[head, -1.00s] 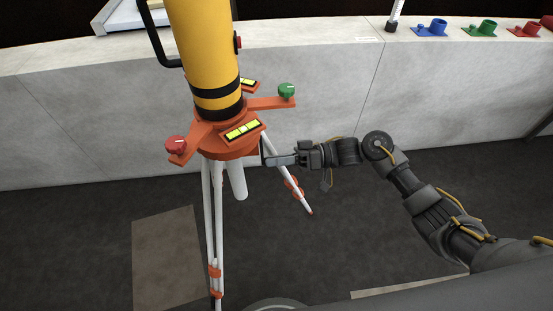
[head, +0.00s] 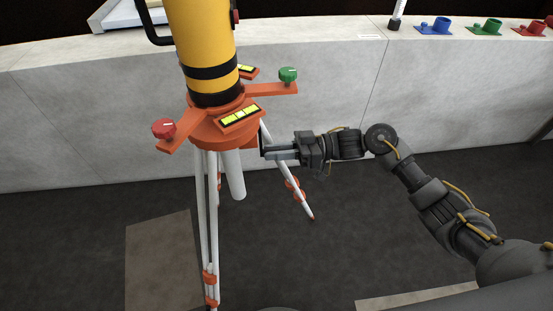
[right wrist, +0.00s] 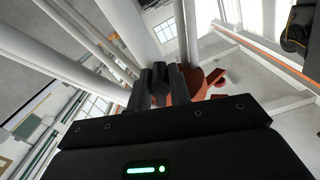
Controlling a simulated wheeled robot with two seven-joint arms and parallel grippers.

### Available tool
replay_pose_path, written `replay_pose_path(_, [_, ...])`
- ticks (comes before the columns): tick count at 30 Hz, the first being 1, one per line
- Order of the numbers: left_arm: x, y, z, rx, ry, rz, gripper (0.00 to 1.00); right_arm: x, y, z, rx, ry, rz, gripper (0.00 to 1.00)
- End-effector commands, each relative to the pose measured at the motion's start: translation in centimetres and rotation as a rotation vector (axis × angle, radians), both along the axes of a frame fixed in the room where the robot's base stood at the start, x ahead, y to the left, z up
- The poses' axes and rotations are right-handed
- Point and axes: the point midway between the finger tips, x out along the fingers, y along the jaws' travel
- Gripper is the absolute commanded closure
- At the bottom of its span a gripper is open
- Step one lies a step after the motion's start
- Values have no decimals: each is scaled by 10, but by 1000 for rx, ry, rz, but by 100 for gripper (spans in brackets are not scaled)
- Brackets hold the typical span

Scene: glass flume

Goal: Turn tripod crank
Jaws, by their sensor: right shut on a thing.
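The tripod has an orange head (head: 222,131), white legs (head: 213,230) and a white centre tube (head: 233,175). A yellow cylinder with black bands (head: 201,45) stands upright on the head. My right gripper (head: 277,152) is at the right side of the tripod, just below the head. It is shut on the dark crank handle, whose round black end (right wrist: 160,80) shows between the fingers in the right wrist view. The crank's joint with the tripod is hard to make out. My left gripper is not in view.
Orange arms carry a red knob (head: 163,128) and a green knob (head: 288,75) around the head. A yellow level vial (head: 240,117) sits on its front. A pale wall (head: 330,90) runs behind; blue (head: 433,27), green (head: 486,28) and red (head: 530,29) pieces stand on its top.

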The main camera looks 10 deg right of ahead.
Motion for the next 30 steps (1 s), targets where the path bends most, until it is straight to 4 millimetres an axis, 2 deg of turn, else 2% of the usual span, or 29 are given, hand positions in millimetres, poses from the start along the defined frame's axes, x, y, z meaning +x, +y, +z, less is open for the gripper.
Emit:
replay_pose_path(1, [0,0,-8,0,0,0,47,2,0,-4,1,-29,0,100])
replay_pose_path(7, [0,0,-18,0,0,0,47,6,0,-4,2,-107,0,100])
replay_pose_path(24, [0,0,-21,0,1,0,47,8,0,-2,2,-144,0,100])
replay_pose_path(25, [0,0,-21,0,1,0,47,8,0,-2,2,-144,0,79])
replay_pose_path(30, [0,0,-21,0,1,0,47,8,0,-2,1,-143,0,59])
